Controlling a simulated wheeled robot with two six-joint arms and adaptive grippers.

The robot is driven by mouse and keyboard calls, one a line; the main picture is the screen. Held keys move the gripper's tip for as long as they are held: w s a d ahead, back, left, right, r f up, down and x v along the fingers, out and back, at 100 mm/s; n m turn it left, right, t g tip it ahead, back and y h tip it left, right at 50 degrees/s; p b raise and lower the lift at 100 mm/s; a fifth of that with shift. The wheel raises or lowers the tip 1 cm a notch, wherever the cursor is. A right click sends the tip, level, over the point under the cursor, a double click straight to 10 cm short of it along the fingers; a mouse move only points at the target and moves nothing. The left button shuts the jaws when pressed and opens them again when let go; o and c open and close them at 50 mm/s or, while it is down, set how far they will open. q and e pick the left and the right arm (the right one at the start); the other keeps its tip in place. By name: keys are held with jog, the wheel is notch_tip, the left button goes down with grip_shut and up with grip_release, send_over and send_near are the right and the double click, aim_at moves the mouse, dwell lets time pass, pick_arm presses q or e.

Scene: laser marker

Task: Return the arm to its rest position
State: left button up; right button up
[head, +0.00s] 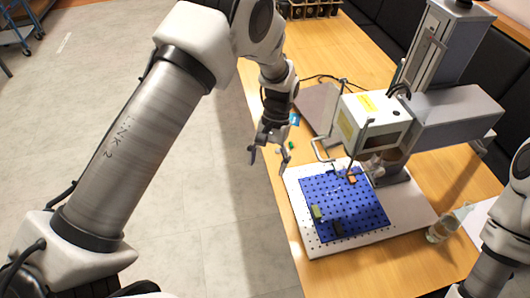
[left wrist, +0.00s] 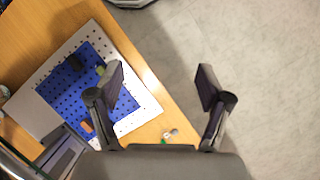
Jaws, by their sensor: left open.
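My left gripper (head: 269,158) is open and empty, hanging over the table's left edge, left of the laser marker (head: 375,120). In the left wrist view its two fingers (left wrist: 160,84) are spread wide, with bare floor and the table edge between them. The blue perforated plate (head: 368,218) lies on the marker's white base (head: 398,234), apart from the gripper. My right arm shows at the right edge of the head view; its gripper is out of view.
On the blue plate are a green block (head: 316,212), a dark block (head: 337,229) and an orange block (head: 352,179). A clear bottle (head: 440,230) stands right of the base on the wooden table (head: 340,270).

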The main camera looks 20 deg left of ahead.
pick_arm(q)
jog(key=s+a+f+b, duration=0.2)
jog(key=s+f+b, duration=0.4)
jog(key=s+f, duration=0.85)
jog(key=s+a+f+b, duration=0.3)
jog(key=s+f+b, duration=0.3)
jog(key=s+f, duration=0.85)
pick_arm(e)
jog(key=f, duration=1.1)
jog(key=shift+s+d+f, duration=0.2)
jog(key=shift+f, duration=0.1)
jog(key=shift+d+r+p, duration=0.1)
jog(key=shift+r+p, duration=0.05)
jog(key=shift+p, duration=0.2)
pick_arm(q)
jog(key=w+r+t, duration=0.1)
jog(key=t, duration=0.1)
jog(key=w+r+t, duration=0.1)
jog(key=w+t, duration=0.1)
jog(key=shift+w+d+t, duration=0.1)
jog(key=shift+w+t, duration=0.05)
jog(key=shift+t, duration=0.15)
